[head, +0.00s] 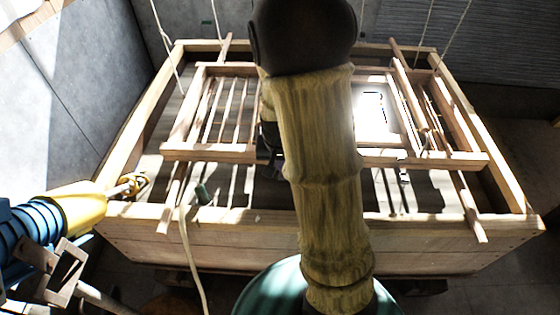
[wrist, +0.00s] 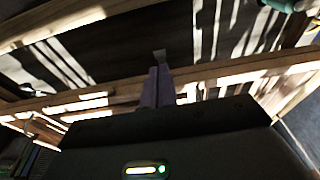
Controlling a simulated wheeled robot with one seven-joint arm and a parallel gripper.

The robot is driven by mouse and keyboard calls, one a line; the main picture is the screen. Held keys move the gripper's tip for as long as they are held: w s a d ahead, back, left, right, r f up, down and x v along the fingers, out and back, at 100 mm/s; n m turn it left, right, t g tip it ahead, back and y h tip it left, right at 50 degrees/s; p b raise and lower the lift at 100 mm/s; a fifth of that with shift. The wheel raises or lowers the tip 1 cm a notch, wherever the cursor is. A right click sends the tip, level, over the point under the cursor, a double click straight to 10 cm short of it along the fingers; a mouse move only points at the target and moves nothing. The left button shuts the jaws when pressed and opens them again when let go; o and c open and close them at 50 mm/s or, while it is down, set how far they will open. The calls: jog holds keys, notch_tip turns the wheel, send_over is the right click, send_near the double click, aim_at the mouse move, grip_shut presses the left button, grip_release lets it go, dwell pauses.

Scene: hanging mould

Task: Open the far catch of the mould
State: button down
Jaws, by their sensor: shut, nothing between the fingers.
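The mould (head: 212,153) is a wooden frame with thin slats, lying across the large wooden vat in the head view. My arm covers its middle. My gripper (wrist: 157,72) shows in the wrist view as two thin purple-grey fingers, shut together with nothing held. I cannot tell whether the fingers touch the rail, or whether that piece is the far catch. In the head view my gripper is mostly hidden behind the arm.
The wooden vat (head: 330,237) surrounds the mould, with poles crossing its rims. Ropes (head: 160,35) hang from above at both sides. A yellow and blue machine part (head: 75,208) stands at the left edge. Bright sunlight glares on the right slats.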

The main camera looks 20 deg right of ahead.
jog(key=shift+s+a+r, duration=0.25)
jog(key=shift+s+r, duration=0.2)
jog(key=shift+s, duration=0.05)
jog(key=shift+s+a+r, duration=0.2)
jog(key=shift+s+r, duration=0.2)
jog(key=shift+s, duration=0.05)
jog(key=s+a+r+n+y, duration=0.1)
jog(key=s+a+r+n, duration=0.3)
jog(key=s, duration=0.4)
jog(key=shift+a+n, duration=0.5)
jog(key=shift+a, duration=0.1)
jog(key=c, duration=2.1)
grip_release()
jog(key=shift+r, duration=0.1)
